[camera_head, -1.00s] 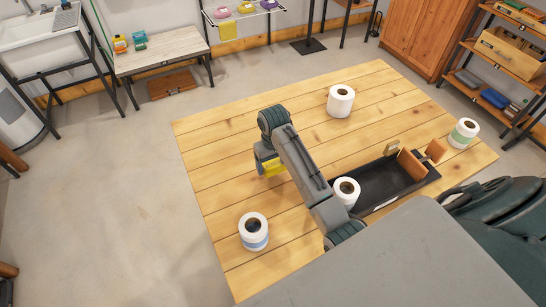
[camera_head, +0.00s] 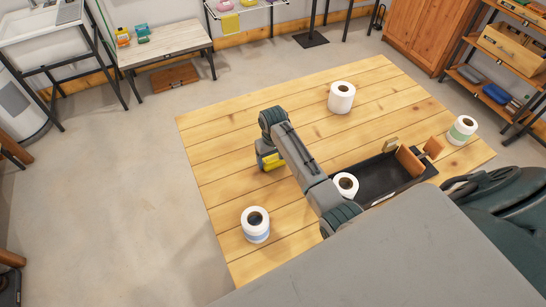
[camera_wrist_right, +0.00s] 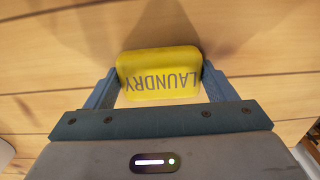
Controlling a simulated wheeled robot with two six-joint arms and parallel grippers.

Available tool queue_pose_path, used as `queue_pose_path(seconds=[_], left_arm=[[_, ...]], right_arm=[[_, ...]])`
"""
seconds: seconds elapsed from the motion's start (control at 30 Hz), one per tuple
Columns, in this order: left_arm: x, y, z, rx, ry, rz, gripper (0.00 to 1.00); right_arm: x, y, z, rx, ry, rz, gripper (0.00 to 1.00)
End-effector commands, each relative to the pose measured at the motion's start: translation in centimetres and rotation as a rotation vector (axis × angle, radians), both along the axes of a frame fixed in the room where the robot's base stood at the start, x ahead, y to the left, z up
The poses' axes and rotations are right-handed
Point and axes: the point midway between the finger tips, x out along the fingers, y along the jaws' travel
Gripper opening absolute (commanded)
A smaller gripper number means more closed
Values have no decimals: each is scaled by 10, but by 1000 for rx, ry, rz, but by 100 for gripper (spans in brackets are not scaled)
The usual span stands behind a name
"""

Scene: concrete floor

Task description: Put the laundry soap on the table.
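The laundry soap is a yellow bar marked "LAUNDRY" (camera_wrist_right: 160,73), between the two blue fingers of my right gripper (camera_wrist_right: 160,88) in the right wrist view. Both fingers press on its ends. In the head view the soap (camera_head: 273,161) shows partly beside my right gripper (camera_head: 266,158), over the left part of the wooden table (camera_head: 225,160). The soap is close to the planks and casts a shadow; I cannot tell whether it touches them. My left gripper is not in view.
White rolls stand on the table: one at the back (camera_head: 341,98), one at the front left (camera_head: 256,226), one at the right (camera_head: 462,130). Another roll (camera_head: 345,186) is by a black tray (camera_head: 380,180) with wooden pieces. The planks around my right gripper are clear.

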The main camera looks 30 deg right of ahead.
Motion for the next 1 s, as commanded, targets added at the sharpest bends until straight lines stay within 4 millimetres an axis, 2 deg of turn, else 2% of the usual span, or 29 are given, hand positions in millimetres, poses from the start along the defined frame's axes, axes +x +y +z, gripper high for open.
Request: queue_pose_path(seconds=[0.03, 0.1, 0.37, 0.53, 0.67, 0.97, 1.0], left_arm=[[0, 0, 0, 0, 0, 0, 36], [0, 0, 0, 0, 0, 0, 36], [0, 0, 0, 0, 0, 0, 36], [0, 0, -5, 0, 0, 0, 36], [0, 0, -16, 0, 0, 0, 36], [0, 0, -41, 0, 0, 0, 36], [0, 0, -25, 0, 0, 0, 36]], right_arm=[[0, 0, 0, 0, 0, 0, 87], [0, 0, 0, 0, 0, 0, 99], [0, 0, 1, 0, 0, 0, 99], [1, 0, 11, 0, -3, 0, 99], [2, -1, 34, -1, -6, 0, 99], [1, 0, 100, 0, -6, 1, 99], [0, 0, 112, 0, 0, 0, 99]])
